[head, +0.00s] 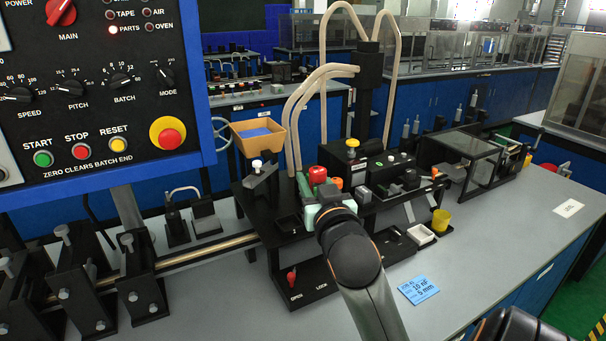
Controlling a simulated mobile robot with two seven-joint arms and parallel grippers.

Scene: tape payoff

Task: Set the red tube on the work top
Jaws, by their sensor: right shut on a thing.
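A red tube (317,174) shows at the black machine in the middle of the work top, just beyond my right gripper. My right gripper (319,188) reaches in from the front and is shut on the red tube; its pale body and dark wrist hide the lower part of the tube and the fingertips. The grey work top (500,225) runs under the machine, and its bare part lies at the right. My left gripper is not in view.
A blue card (418,290) lies in front. A control panel (90,90) fills the upper left. Black clamp stands (140,280) stand at the left. The right of the top is mostly clear.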

